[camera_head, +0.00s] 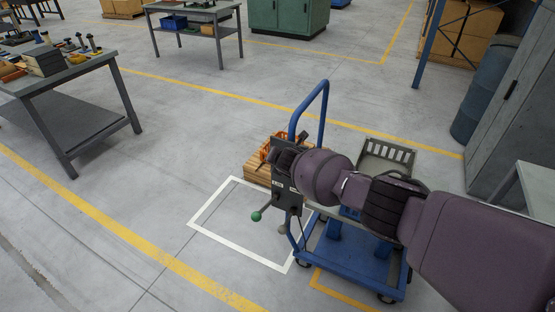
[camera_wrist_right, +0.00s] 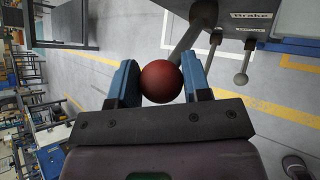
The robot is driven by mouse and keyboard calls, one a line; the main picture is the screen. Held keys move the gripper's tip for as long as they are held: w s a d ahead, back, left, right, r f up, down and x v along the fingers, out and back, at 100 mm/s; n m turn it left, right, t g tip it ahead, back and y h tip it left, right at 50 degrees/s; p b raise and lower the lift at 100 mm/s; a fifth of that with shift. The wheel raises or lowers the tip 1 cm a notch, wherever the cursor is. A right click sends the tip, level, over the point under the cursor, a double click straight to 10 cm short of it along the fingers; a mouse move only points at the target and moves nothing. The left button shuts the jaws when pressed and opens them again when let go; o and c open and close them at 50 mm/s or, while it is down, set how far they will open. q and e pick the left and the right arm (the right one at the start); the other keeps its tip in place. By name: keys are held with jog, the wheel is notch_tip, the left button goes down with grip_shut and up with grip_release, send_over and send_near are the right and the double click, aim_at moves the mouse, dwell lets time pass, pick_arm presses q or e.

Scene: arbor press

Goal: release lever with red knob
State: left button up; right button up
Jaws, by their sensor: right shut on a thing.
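In the right wrist view a red ball knob (camera_wrist_right: 161,82) sits between the two blue fingers of my right gripper (camera_wrist_right: 163,77), which is shut on it. A grey lever rod (camera_wrist_right: 187,44) runs from the knob up and to the right towards the dark machine body (camera_wrist_right: 268,18). In the head view my right arm reaches in from the right and ends at the dark press panel (camera_head: 286,192); the red knob and fingertips are hidden there behind my wrist. My left gripper is in neither view.
A green knob (camera_head: 257,215) and a grey knob (camera_head: 283,229) stick out below the panel. A grey ball-ended lever (camera_wrist_right: 241,78) hangs near the "Brake" label. A blue cart (camera_head: 350,255), a pallet (camera_head: 256,172) and a grey crate (camera_head: 388,157) stand close by.

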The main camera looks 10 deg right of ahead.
jog(key=o, duration=1)
jog(key=shift+w+d, duration=0.15)
jog(key=shift+d, duration=0.05)
jog(key=shift+o, duration=1.3)
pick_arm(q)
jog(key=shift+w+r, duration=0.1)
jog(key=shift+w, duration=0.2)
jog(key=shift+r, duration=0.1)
pick_arm(e)
jog(key=shift+a, duration=0.1)
jog(key=shift+s+r+p, duration=0.3)
jog(key=shift+s+p, duration=0.1)
jog(key=shift+p, duration=0.15)
jog(key=shift+p+v, duration=0.8)
jog(key=shift+p, duration=0.05)
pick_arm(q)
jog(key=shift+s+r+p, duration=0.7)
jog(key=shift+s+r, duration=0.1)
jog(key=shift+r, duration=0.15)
pick_arm(e)
jog(key=v, duration=0.8)
